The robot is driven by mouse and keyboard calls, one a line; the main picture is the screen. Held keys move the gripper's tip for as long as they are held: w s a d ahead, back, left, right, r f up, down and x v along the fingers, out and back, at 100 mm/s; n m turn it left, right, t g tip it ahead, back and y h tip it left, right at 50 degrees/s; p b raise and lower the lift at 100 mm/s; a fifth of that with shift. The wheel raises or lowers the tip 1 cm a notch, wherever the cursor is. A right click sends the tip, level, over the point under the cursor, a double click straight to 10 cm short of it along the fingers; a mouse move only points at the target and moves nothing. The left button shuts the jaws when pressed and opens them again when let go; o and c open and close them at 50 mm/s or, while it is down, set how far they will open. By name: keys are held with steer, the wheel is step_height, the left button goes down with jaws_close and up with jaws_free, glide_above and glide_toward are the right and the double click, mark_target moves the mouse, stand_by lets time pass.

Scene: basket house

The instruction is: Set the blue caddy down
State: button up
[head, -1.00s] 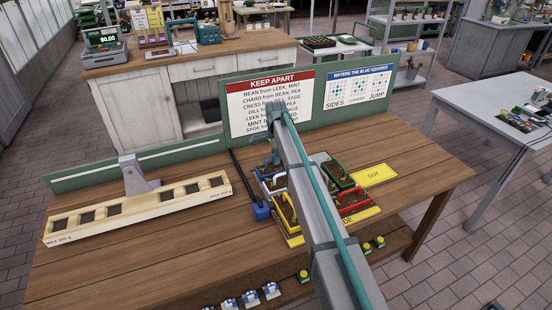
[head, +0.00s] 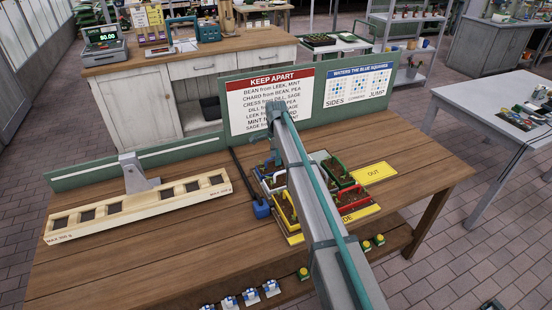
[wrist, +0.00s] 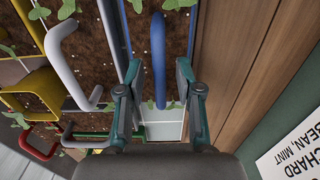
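The blue caddy shows in the wrist view by its upright blue handle (wrist: 158,60), with dark soil and green seedlings beside it. In the head view a small part of the blue caddy (head: 266,168) shows left of my arm, at the back of the caddy group. My gripper (wrist: 159,78) is open, one finger on each side of the blue handle, with a visible gap on both sides.
White (wrist: 75,60), yellow (wrist: 35,85), red (wrist: 30,140) and green caddies crowd close on the left in the wrist view. Bare wooden tabletop (wrist: 245,50) and the green sign board (wrist: 265,125) lie right. A wooden planter balance (head: 140,205) stands left in the head view.

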step_height(320, 180, up, 12)
steer(key=b, duration=0.2)
steer(key=shift+b, duration=0.4)
